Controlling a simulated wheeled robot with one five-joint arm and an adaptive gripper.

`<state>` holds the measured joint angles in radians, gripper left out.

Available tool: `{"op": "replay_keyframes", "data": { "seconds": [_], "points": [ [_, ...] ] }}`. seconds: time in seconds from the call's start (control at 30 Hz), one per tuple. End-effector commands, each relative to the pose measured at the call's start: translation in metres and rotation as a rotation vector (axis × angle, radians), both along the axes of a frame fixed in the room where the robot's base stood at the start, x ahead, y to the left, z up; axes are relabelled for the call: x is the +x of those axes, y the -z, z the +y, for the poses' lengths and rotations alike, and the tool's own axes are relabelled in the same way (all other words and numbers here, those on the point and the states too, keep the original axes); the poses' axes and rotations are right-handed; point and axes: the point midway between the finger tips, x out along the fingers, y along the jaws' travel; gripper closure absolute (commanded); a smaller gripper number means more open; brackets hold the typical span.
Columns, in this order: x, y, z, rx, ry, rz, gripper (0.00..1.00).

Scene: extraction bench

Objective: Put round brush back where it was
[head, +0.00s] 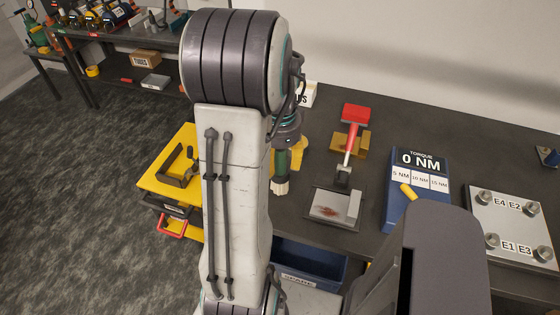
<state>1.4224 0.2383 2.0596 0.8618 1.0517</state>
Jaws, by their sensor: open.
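A round brush (281,168) with a green handle and pale bristles points downward just right of my large arm link, in the middle of the head view. My gripper (287,133) shows only in part at the top of the brush handle, behind my arm link. Its jaws are open, but the fingertips are mostly hidden. I cannot tell whether they touch the handle. A yellow piece (302,146) shows beside the handle, partly covered. The bristles are above or at the bench's front edge; which one is unclear.
The dark bench (400,130) holds a red-headed tool (354,114) at a brown block, a stained plate (325,207), a blue torque board (428,163) and a bolt plate (505,220). A yellow cart (160,177) stands left. A blue bin (310,260) is below the front edge.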

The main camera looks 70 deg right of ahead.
Motion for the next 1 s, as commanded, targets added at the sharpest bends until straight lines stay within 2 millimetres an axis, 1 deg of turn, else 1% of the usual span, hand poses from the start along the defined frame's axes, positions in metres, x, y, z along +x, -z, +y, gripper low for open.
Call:
{"op": "replay_keyframes", "data": {
  "seconds": [0.17,0.27,0.37,0.6,0.77,1.0],
  "points": [
    [0.000,-0.003,0.000,0.000,0.000,0.000,0.53],
    [0.000,-0.009,-0.001,-0.004,0.000,-0.001,0.53],
    [0.000,-0.022,-0.002,-0.004,0.000,-0.001,0.53],
    [0.001,-0.066,-0.002,-0.006,0.000,-0.001,0.53],
    [0.001,-0.094,-0.002,-0.004,0.000,-0.001,0.53],
    [0.001,-0.112,-0.003,-0.002,0.000,0.000,0.53]
  ]
}}
